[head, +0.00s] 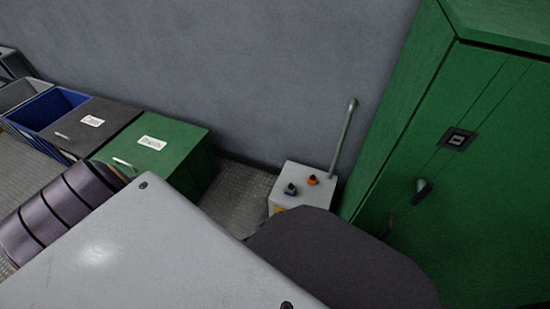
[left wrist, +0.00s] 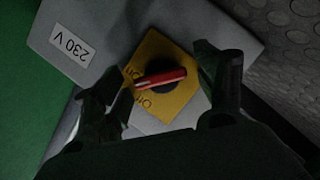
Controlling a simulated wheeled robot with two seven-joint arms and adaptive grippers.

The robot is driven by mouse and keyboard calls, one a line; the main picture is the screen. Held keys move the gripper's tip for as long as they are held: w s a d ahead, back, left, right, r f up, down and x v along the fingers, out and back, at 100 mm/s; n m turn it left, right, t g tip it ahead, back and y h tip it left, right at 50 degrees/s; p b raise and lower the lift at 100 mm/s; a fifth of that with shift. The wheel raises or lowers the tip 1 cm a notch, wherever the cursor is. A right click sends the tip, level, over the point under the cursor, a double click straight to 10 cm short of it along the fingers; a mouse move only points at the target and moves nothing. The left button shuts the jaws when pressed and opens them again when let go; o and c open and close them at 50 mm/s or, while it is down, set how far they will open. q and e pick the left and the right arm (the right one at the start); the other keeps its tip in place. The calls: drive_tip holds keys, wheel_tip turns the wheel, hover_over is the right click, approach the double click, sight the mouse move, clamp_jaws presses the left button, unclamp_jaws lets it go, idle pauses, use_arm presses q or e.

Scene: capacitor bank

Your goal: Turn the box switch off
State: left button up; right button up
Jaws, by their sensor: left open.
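The box switch shows in the left wrist view as a red handle (left wrist: 160,78) on a black round base, set on a yellow plate (left wrist: 183,112). The handle lies nearly level, its left end near the "On" and "Off" lettering. The plate is on a grey box (left wrist: 105,27) with a "230 V" label (left wrist: 72,43). My left gripper (left wrist: 160,70) is open, one finger on each side of the switch; I cannot tell whether either touches it. In the head view a small grey box (head: 305,196) stands by the wall, a yellow patch low on its front. My right gripper is not in view.
A green cabinet (head: 480,170) stands right of the grey box. A grey pipe (head: 342,140) rises behind it. Dark and orange knobs (head: 313,180) sit on its top. A green bin (head: 175,150), a dark bin and a blue bin (head: 48,108) line the wall on the left.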

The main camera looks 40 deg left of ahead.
use_arm(q)
drive_tip(key=shift+s, duration=0.1)
drive_tip(key=v, duration=1.1)
drive_tip(key=shift+s, duration=0.35)
idle(0.8)
drive_tip(key=shift+a+r, duration=0.1)
drive_tip(key=shift+r, duration=0.05)
